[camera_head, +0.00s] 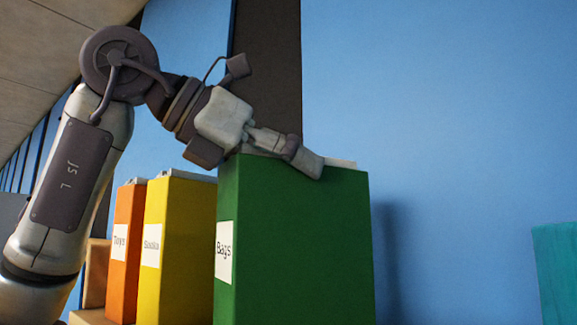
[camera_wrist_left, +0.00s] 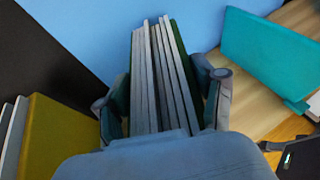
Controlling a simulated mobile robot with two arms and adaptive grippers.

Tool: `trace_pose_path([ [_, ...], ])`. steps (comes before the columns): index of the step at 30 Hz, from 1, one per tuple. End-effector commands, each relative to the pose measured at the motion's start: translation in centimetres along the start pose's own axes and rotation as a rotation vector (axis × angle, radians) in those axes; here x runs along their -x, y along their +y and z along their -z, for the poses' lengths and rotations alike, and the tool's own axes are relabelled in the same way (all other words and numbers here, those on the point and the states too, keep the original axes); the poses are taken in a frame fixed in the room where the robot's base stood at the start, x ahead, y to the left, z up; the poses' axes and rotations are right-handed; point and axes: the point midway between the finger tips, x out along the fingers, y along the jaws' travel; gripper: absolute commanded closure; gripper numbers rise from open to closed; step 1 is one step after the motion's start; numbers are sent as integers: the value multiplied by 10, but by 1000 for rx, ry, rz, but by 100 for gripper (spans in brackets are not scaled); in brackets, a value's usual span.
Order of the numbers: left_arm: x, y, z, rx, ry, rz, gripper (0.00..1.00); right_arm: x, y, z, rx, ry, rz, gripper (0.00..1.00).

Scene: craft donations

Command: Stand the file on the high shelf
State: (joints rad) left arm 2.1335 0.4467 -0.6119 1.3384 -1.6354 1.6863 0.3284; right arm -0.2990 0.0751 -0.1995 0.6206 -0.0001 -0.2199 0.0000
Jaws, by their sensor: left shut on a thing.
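A green file (camera_head: 300,245) labelled "Bags" stands upright in the middle of the head view. My left gripper (camera_head: 308,163) is shut on its top edge from above. In the left wrist view, the gripper's two fingers (camera_wrist_left: 164,95) lie on either side of the file, with pale sheets (camera_wrist_left: 158,75) and a strip of green cover between them. The file's lower end is outside the head view, so I cannot tell whether it touches a surface. My right gripper is not in view.
An orange file (camera_head: 125,265) labelled "Toys" and a yellow file (camera_head: 185,255) stand left of the green one. A teal file (camera_head: 556,270) stands far right, against the blue wall (camera_head: 440,110). Bare wooden surface (camera_wrist_left: 238,103) shows between the held file and the teal one.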

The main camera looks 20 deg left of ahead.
Motion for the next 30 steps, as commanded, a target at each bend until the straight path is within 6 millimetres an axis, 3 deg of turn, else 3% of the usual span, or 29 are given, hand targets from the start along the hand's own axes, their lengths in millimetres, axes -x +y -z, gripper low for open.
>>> trace_pose_path([
  [6, -1, -1, 3, -1, -4, 0, 100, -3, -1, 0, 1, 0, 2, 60],
  [7, -1, 0, 3, -1, 0, 0, 29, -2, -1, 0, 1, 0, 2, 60],
  [11, -1, 0, 2, -1, 0, 0, 7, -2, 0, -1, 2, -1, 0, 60],
  [23, 2, -1, -3, -1, -1, 1, 7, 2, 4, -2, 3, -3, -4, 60],
  [30, 42, 0, 1, -1, -5, -2, 7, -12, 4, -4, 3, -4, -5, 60],
])
